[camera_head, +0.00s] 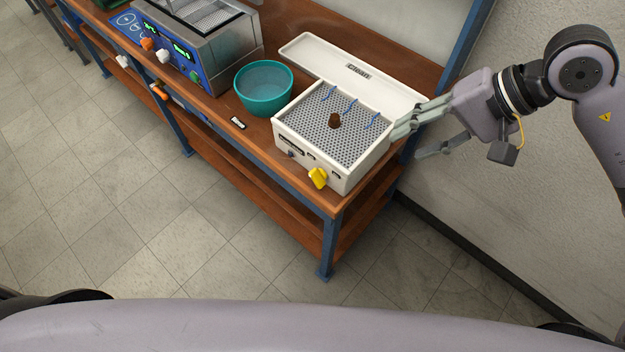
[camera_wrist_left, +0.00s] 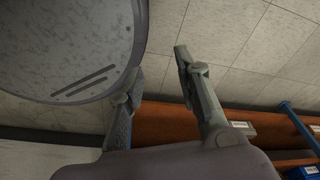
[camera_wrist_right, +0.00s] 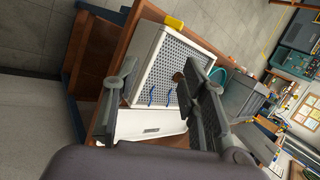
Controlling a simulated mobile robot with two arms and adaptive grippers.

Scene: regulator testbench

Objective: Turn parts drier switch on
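The parts drier (camera_head: 360,173) is a white box with a perforated grey top, at the right end of the bench. Its front carries a yellow knob (camera_head: 318,178) and a small dark switch-like part (camera_head: 291,154), too small to read. In the right wrist view the drier (camera_wrist_right: 150,62) shows between and beyond my fingers. My right gripper (camera_head: 412,142) is open and empty at the drier's right side, its upper finger overlapping the edge of the white lid; contact cannot be told. My left gripper (camera_wrist_left: 158,72) is open and empty, outside the head view.
A long white lid (camera_head: 310,50) lies behind the drier. A brown round part (camera_head: 335,120) and several blue hooks are on the grid. A teal bowl (camera_head: 264,88) and a metal machine (camera_head: 215,45) stand left. A wall is at right; floor in front is clear.

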